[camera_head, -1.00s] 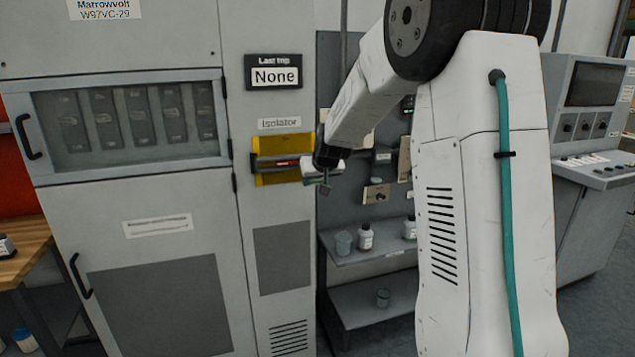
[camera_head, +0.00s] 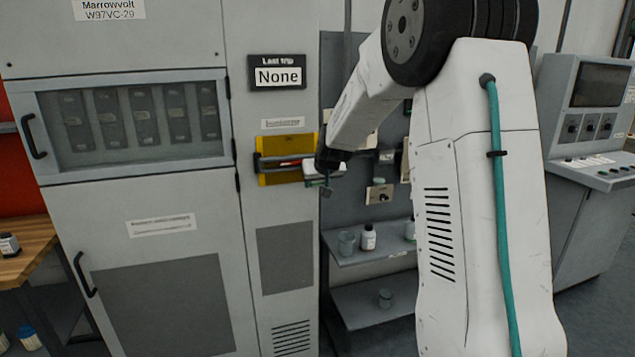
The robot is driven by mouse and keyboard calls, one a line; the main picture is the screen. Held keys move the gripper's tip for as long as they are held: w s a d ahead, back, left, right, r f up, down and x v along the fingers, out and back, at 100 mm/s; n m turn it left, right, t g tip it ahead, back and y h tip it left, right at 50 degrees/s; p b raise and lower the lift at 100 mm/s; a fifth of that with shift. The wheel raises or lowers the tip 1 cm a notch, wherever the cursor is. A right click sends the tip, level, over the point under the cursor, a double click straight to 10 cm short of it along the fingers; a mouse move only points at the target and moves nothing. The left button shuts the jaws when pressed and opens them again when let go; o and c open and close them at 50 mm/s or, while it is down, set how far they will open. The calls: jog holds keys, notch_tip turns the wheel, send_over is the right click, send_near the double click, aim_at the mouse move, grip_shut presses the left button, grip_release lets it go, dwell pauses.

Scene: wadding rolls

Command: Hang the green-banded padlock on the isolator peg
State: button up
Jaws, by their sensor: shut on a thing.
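The isolator (camera_head: 296,145) is a yellow plate with a dark bar and a red part, on the grey cabinet's right-hand column. My gripper (camera_head: 323,181) is just right of the plate and slightly lower, at the end of my lowered arm. It is shut on a small dark thing hanging below its tips, which looks like the padlock (camera_head: 326,192). A hint of green shows there, but the band is too small to make out clearly. My gripper and wrist cover the right end of the isolator, so I cannot tell the peg or whether the padlock touches it.
A grey shelf (camera_head: 365,256) with a white bottle (camera_head: 368,238) and jars stands below and right of my gripper. A dark board with small fittings is behind it. A control console (camera_head: 590,120) is at the far right, and a wooden bench (camera_head: 25,262) at the left.

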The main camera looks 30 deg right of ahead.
jog(key=o, duration=1.3)
jog(key=shift+o, duration=0.2)
jog(key=v, duration=0.8)
jog(key=s+a+f+g+y, duration=0.1)
jog(key=s+a+f+g, duration=0.3)
jog(key=s, duration=0.3)
jog(key=s+a+r+n+g, duration=0.1)
jog(key=s+a, duration=0.4)
jog(key=s, duration=0.6)
jog(key=s+a+n+g+y, duration=0.1)
jog(key=s+a, duration=0.5)
jog(key=s, duration=0.5)
jog(key=s+a+r+n+g, duration=0.1)
jog(key=s+a, duration=0.4)
jog(key=s, duration=0.6)
jog(key=shift+a+r, duration=0.25)
jog(key=shift+r, duration=0.05)
